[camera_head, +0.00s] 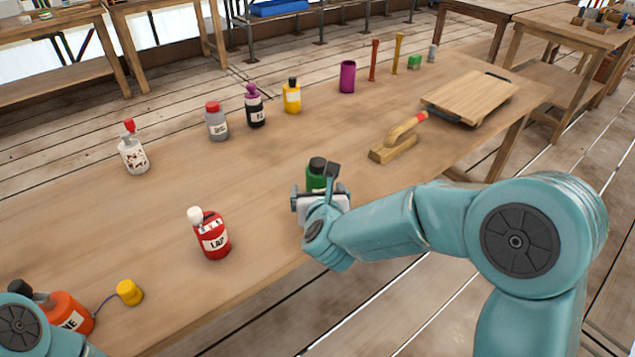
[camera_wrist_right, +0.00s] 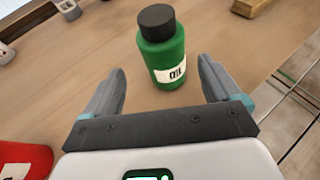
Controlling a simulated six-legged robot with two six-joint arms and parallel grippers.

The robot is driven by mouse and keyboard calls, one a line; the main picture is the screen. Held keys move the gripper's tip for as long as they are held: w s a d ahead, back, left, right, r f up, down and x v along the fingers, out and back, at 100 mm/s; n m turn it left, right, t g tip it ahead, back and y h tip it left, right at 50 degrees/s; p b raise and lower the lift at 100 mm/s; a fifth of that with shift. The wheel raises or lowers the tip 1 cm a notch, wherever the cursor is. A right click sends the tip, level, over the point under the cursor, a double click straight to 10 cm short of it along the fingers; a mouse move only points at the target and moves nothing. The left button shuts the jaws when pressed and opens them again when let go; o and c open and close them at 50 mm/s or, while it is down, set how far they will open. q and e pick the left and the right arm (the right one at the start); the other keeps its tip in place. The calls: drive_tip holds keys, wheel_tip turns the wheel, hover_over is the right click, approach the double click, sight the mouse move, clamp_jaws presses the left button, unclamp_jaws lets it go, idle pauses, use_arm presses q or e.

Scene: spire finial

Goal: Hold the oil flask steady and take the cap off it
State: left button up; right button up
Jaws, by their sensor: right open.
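The oil flask (camera_wrist_right: 163,55) is a green bottle with a black cap (camera_wrist_right: 156,15) on top and a white label reading OIL. It stands upright on the wooden table. In the head view the flask (camera_head: 316,180) is partly hidden behind my right gripper (camera_head: 322,190). In the right wrist view my right gripper (camera_wrist_right: 163,88) is open, with the flask ahead of and between its fingers, apart from both. The cap sits on the flask. My left arm shows at the bottom left corner of the head view; its gripper is out of view.
A red LAP bottle (camera_head: 213,238) stands left of the flask. Several bottles stand behind; the table between is clear.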

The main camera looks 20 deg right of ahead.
sight(318, 182)
drive_tip(key=x, duration=0.4)
drive_tip(key=p+x, duration=0.1)
drive_tip(key=x, duration=0.1)
drive_tip(key=shift+w+d+f, duration=0.2)
drive_tip(key=shift+d+f, duration=0.05)
drive_tip(key=shift+d, duration=0.1)
drive_tip(key=shift+r, duration=0.1)
drive_tip(key=c, duration=1.1)
